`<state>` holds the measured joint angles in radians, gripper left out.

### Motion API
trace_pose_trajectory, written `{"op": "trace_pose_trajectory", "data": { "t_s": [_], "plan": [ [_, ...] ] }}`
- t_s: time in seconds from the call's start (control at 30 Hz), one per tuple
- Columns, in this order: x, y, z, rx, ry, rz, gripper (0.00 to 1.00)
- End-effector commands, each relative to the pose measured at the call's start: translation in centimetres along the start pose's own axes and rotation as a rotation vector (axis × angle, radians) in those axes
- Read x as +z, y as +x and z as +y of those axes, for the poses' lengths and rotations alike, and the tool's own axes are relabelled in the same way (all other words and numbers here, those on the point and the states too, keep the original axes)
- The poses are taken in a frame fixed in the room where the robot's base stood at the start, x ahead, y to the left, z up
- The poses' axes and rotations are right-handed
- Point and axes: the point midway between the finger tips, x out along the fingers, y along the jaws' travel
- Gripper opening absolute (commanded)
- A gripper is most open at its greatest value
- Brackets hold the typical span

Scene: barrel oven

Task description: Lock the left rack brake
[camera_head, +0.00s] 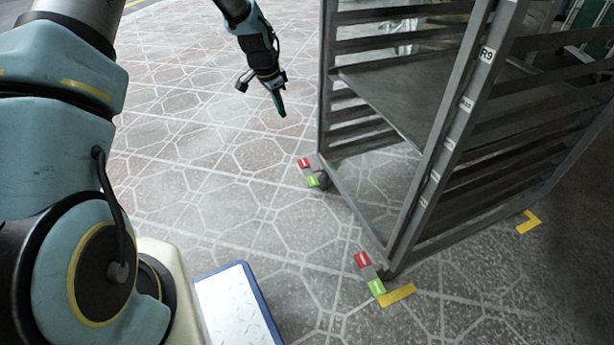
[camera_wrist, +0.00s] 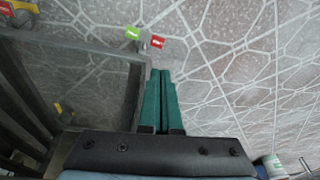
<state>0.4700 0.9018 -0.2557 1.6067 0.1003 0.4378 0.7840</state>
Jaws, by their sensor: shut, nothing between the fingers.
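The left rack brake is a small pedal with a red tab and a green tab (camera_head: 312,181) at the foot of the rack's left post. It also shows in the wrist view (camera_wrist: 132,33), just beyond my fingertips, by the rack's corner. My gripper (camera_head: 281,112) has dark green fingers pointing down, above the floor to the left of the rack and apart from the brake. In the wrist view the fingers (camera_wrist: 160,74) lie side by side, shut and empty. A matching right brake (camera_head: 376,287) sits at the nearer post.
The tall metal rack (camera_head: 448,140) with shelf rails stands at the right. Yellow floor marks (camera_head: 398,295) lie by its feet. A white blue-edged surface (camera_head: 235,305) is at the bottom. The tiled floor left of the rack is clear.

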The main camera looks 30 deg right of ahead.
Motion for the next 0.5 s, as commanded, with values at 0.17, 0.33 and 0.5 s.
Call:
{"op": "trace_pose_trajectory", "data": {
  "t_s": [0.17, 0.33, 0.5],
  "plan": [
    [-2.1, 8.4, 1.4, 0.020, 0.116, 0.031, 0.00],
    [-3.1, 10.8, 1.9, 0.027, 0.163, 0.044, 0.00],
    [-3.4, 10.9, 1.9, 0.028, 0.172, 0.047, 0.00]
  ]
}}
